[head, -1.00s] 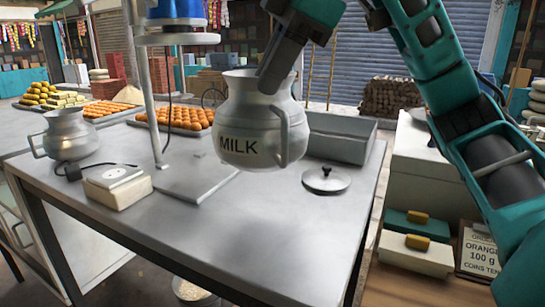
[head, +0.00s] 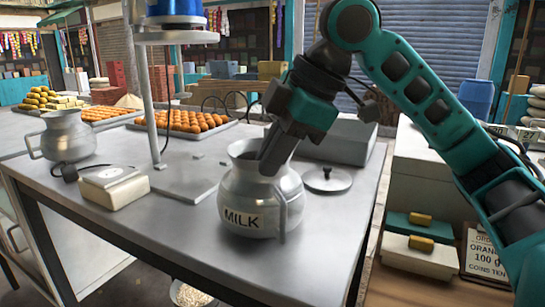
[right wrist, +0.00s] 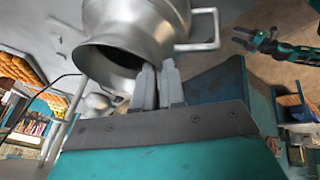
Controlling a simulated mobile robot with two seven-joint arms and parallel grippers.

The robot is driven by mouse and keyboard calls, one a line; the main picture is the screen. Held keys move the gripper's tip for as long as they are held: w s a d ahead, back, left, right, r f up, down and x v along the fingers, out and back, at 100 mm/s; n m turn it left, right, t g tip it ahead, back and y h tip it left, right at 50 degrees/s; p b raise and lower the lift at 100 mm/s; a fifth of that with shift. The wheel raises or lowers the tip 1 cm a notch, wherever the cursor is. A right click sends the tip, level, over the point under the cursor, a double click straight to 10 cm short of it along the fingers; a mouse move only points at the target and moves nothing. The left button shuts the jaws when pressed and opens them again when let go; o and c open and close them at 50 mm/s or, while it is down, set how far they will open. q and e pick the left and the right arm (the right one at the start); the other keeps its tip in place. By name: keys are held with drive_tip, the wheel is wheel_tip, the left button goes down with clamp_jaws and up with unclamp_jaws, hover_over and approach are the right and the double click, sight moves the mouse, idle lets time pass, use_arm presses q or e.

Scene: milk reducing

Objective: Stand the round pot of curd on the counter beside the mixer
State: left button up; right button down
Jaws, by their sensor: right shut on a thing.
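A round metal pot labelled MILK (head: 240,205) is upright at the counter's front, right of the mixer stand; I cannot tell whether its base touches the counter. Its side handle faces front right. My right gripper (head: 268,165) reaches down from above and is shut on the pot's rim. In the right wrist view the fingers (right wrist: 157,85) pinch the rim beside the dark mouth of the pot (right wrist: 150,25). The mixer (head: 175,22) has a blue top on a pole over a flat base plate (head: 185,183). My left gripper (right wrist: 243,40) shows small in the right wrist view, its fingers apart.
A second metal pot (head: 68,138) stands at the counter's left. A small white box (head: 113,187) with a cable lies before the mixer. Bare counter (head: 165,230) lies left of the milk pot.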

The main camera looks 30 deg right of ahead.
drive_tip(key=shift+r, duration=0.1)
drive_tip(key=c, duration=1.2)
unclamp_jaws()
drive_tip(key=p+v, duration=0.2)
drive_tip(key=v, duration=1)
drive_tip(key=shift+s, duration=0.1)
